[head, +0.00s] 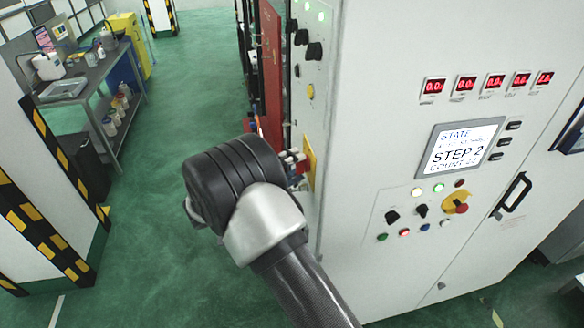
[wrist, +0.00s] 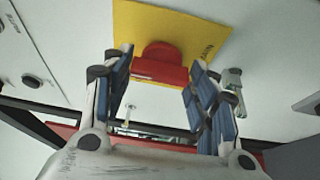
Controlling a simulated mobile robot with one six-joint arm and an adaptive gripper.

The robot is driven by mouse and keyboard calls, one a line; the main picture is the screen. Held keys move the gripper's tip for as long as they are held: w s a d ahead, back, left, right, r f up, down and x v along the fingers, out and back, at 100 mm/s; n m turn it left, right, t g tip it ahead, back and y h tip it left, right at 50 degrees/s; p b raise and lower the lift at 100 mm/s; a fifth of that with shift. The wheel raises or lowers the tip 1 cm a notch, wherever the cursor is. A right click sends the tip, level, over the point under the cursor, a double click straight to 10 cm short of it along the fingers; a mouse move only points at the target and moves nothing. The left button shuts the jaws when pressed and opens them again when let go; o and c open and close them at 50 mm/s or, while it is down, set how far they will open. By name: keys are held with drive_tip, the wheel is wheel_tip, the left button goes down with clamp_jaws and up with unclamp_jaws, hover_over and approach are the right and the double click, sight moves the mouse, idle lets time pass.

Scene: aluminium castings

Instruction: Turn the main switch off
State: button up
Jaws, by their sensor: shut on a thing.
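The main switch has a red handle (wrist: 160,62) on a yellow plate (wrist: 138,22) with dark lettering, partly cut off in the wrist view. My gripper (wrist: 162,68) has its blue-padded fingers on either side of the red handle, shut on it. In the head view the yellow plate (head: 309,165) is on the narrow left side of the white cabinet. My gripper (head: 293,161) reaches it there, mostly hidden behind my dark wrist. The handle's exact angle is hard to tell.
The white cabinet (head: 380,90) fills the right, with a screen (head: 464,146) reading "STEP 2", red displays and a separate red-and-yellow knob (head: 455,203). Black knobs (head: 314,51) sit above the switch. A red panel (head: 271,70) stands close behind. Green floor (head: 150,220) is free at left.

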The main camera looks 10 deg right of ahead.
drive_tip(key=shift+w+r+n+g+y+p, duration=0.15)
drive_tip(key=shift+n+g+y+p, duration=0.45)
drive_tip(key=shift+n, duration=0.95)
drive_tip(key=shift+r+n+g+y+p, duration=0.15)
drive_tip(key=shift+n+g+y+p, duration=0.2)
drive_tip(key=shift+n+g+p, duration=0.8)
drive_tip(key=shift+w+r+n+g+y+p, duration=0.15)
drive_tip(key=shift+n+y+p, duration=0.35)
drive_tip(key=shift+n, duration=1.4)
drive_tip(key=shift+s, duration=0.1)
drive_tip(key=o, duration=1.1)
drive_tip(key=shift+c, duration=0.2)
drive_tip(key=v, duration=1.2)
